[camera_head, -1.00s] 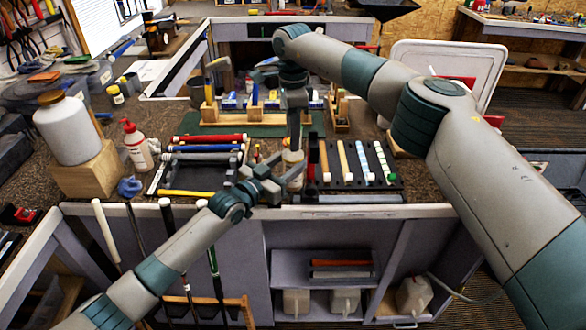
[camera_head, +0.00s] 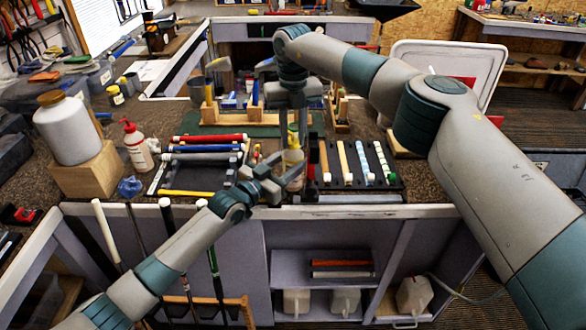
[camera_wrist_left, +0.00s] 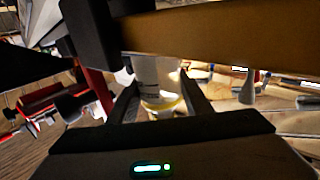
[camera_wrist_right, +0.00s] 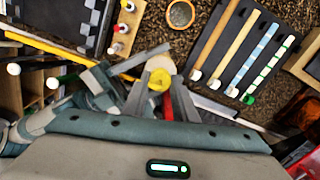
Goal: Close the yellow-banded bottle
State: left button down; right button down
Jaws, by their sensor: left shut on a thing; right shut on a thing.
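The yellow-banded bottle (camera_head: 292,158) is pale and upright above the front of the bench. My left gripper (camera_head: 278,184) is shut around its body. In the left wrist view the translucent bottle (camera_wrist_left: 158,75) shows a yellow band (camera_wrist_left: 162,103) between the fingers. My right gripper (camera_head: 297,125) points down from above the bottle, its fingers shut at the bottle's top. In the right wrist view a round yellow cap (camera_wrist_right: 158,79) sits between the right fingertips, in line with the bottle. I cannot tell how tightly cap and neck meet.
A red-capped squeeze bottle (camera_head: 137,148) and a large white jar (camera_head: 68,128) stand further left. Club shafts lean at the bench front.

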pick_arm(q)
jog(key=shift+d, duration=0.1)
pick_arm(e)
jog(key=m, duration=0.5)
jog(key=c, duration=1.4)
grip_release()
jog(key=shift+c, duration=0.2)
jog(key=shift+r, duration=2.25)
jog(key=shift+c, duration=0.4)
